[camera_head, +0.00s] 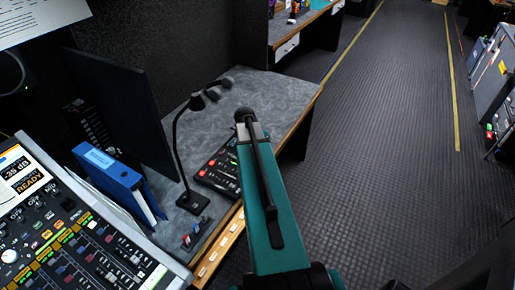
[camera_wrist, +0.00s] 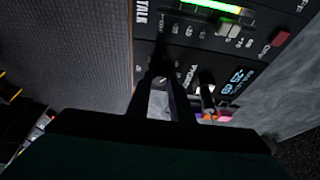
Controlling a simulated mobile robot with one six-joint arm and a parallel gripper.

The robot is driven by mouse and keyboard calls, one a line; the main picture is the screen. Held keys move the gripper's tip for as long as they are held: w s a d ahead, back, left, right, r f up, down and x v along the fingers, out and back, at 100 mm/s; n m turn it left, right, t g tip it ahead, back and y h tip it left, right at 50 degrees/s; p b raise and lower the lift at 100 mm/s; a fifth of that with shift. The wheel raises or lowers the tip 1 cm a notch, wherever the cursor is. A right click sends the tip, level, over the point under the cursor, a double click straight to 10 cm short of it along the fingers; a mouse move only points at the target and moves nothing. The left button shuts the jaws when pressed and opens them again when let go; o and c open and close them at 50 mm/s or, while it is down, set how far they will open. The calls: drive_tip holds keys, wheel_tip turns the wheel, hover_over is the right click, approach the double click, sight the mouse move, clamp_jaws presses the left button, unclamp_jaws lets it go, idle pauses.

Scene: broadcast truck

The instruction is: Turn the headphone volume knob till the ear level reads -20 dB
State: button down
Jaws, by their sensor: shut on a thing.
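My gripper (camera_wrist: 166,72) reaches onto a dark intercom panel (camera_wrist: 180,50) in the wrist view. Its two black fingers are shut on the headphone volume knob, which the fingers almost wholly hide. A "PHONES" label is beside the fingers. To the right, a small display (camera_wrist: 236,84) shows blue characters ending in dB, turned sideways; I cannot read the number surely. In the head view the panel (camera_head: 212,176) shows with red and green lit buttons, partly hidden by my teal arm; my gripper is hidden there.
A gooseneck microphone (camera_head: 178,140) stands left of the panel on the grey desk (camera_head: 270,97). A blue binder (camera_head: 118,180) and a mixing console (camera_head: 75,245) are further left. The console screen (camera_head: 20,172) reads "-35 dB" and "READY". Open floor (camera_head: 390,130) lies right.

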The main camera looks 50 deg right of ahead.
drive_tip(key=c, duration=1.6)
unclamp_jaws()
drive_tip(key=shift+r, duration=0.15)
drive_tip(key=b+v, duration=0.2)
drive_tip(key=v, duration=1.1)
drive_tip(key=shift+a+r, duration=0.1)
drive_tip(key=shift+r, duration=0.15)
